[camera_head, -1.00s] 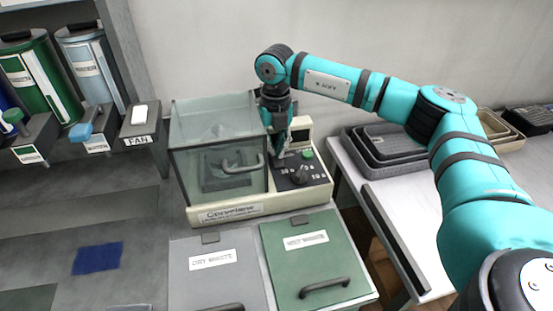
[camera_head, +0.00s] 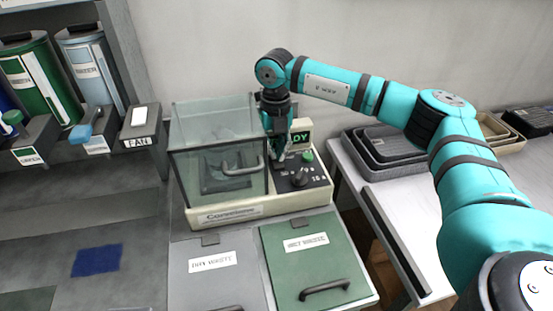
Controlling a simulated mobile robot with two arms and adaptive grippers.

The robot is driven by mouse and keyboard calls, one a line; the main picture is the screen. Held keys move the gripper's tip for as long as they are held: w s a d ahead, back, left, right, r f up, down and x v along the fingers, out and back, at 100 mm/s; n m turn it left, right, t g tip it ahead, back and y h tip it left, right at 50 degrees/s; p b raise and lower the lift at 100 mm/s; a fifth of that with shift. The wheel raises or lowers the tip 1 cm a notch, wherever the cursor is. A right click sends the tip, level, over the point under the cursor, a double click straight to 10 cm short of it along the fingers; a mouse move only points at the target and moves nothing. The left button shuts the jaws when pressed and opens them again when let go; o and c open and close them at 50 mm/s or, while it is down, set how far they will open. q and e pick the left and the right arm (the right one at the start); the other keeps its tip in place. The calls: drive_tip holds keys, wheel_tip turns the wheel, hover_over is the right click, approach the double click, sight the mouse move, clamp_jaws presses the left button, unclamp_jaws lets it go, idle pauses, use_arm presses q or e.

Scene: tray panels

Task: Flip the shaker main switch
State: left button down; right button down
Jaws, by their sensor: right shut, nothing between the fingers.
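The shaker (camera_head: 227,216) is a cream machine with a clear boxed chamber (camera_head: 218,150) on its left and a dark control panel (camera_head: 308,187) on its right. The panel carries a black knob (camera_head: 299,177) and a green button (camera_head: 308,156). A small display (camera_head: 300,139) behind them is lit green and shows letters ending in "DY". My right gripper (camera_head: 277,160) points down at the panel's left edge, beside the chamber, shut and empty. It hides that part of the panel, and I cannot make out the main switch there. My left gripper is not in view.
Two lidded bins, grey (camera_head: 238,278) and green (camera_head: 335,265), stand in front of the shaker. Nested grey trays (camera_head: 385,150) lie on the white table at right. A fan switch box (camera_head: 141,127) and dispensers stand at left.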

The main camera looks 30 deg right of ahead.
drive_tip(key=shift+r+p, duration=1.85)
drive_tip(key=shift+r, duration=1.4)
